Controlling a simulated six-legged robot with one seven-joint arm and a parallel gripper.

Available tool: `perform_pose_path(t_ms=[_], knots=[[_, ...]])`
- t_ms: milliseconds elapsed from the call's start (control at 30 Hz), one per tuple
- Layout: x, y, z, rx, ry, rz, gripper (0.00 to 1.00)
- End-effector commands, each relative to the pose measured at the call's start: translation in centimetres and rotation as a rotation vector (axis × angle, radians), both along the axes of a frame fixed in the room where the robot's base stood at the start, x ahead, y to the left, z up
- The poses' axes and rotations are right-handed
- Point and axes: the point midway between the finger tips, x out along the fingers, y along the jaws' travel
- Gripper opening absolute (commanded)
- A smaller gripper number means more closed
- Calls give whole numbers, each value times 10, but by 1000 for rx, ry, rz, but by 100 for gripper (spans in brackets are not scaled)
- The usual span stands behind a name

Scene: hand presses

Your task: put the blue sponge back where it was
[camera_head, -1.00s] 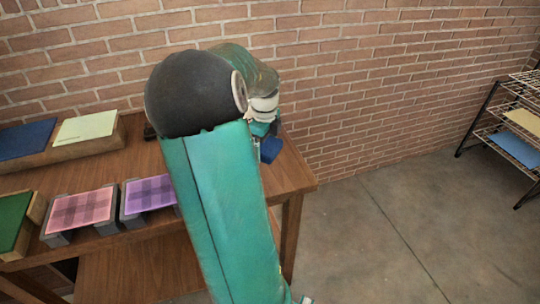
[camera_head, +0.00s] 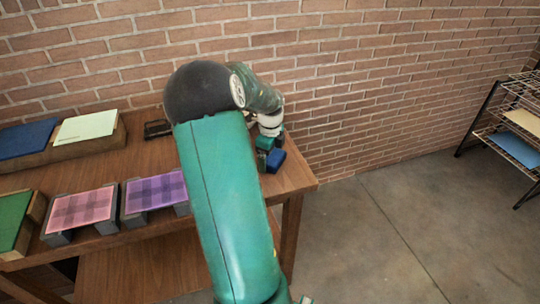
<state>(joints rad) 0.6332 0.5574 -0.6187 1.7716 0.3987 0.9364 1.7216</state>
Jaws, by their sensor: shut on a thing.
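The blue sponge (camera_head: 276,160) is a small dark blue block at the right end of the wooden table (camera_head: 296,178). My gripper (camera_head: 266,152) is at the end of my green arm and is shut on the sponge. The fingers are small here and partly hidden by the arm. I cannot tell whether the sponge touches the table top or is held just above it.
A pink checked pad (camera_head: 82,209) and a purple checked pad (camera_head: 156,190) sit on grey blocks at the table's front. A blue panel (camera_head: 27,139), a pale green panel (camera_head: 86,127) and a green panel (camera_head: 13,220) are at left. A small black object (camera_head: 157,128) lies near the wall. A wire rack (camera_head: 510,130) stands far right.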

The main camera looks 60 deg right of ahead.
Motion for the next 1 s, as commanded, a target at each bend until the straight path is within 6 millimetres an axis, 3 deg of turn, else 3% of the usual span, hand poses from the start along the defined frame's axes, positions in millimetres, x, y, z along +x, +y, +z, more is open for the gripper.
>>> perform_pose_path(t_ms=[100,333,467,1000], knots=[[0,0,0,0,0,0,100],[0,0,1,0,0,0,100],[1,0,12,-1,-2,0,100],[0,0,113,-2,-1,0,100]])
